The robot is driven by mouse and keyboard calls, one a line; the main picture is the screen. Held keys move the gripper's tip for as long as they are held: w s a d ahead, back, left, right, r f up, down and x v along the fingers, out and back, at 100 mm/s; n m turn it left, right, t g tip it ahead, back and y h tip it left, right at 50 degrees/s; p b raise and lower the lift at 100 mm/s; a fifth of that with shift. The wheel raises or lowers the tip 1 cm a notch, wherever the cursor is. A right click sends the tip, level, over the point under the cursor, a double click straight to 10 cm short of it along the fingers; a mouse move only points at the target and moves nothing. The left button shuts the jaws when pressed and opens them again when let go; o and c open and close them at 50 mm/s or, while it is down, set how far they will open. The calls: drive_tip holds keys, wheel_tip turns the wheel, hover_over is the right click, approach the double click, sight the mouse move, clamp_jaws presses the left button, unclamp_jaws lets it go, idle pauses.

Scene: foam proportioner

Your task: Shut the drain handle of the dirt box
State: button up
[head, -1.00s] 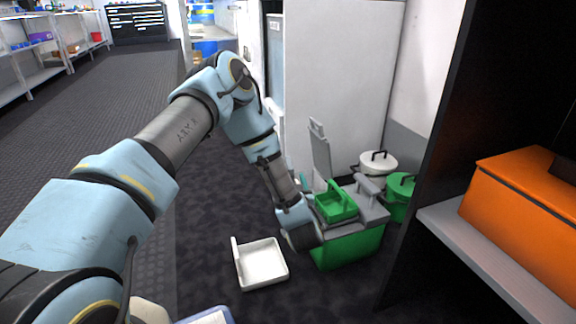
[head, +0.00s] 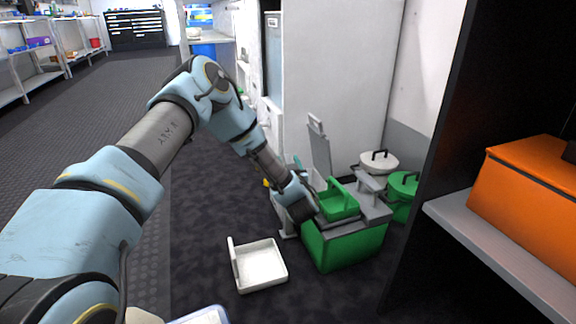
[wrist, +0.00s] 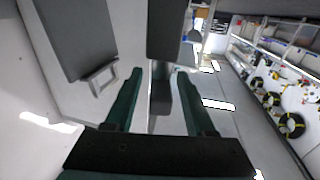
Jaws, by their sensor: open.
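The dirt box appears to be the green box (head: 345,248) with a grey top, on the floor right of centre in the head view. A grey flap (head: 319,152) stands upright at its back, and a green basket with a handle (head: 338,203) sits on top. My gripper (wrist: 160,73) is open in the wrist view, its two dark green fingers apart. A dark grey bar (wrist: 165,30) shows beyond and between the fingertips; I cannot tell whether it is the drain handle or whether they touch it. In the head view my wrist is at the box's left side and largely hides the gripper.
A white tray (head: 260,266) lies on the floor left of the box. White (head: 378,162) and green (head: 403,186) lidded pots stand behind it at the right. A shelf with an orange case (head: 530,205) is at the far right. The floor to the left is open.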

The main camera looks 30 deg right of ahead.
clamp_jaws()
idle(0.5)
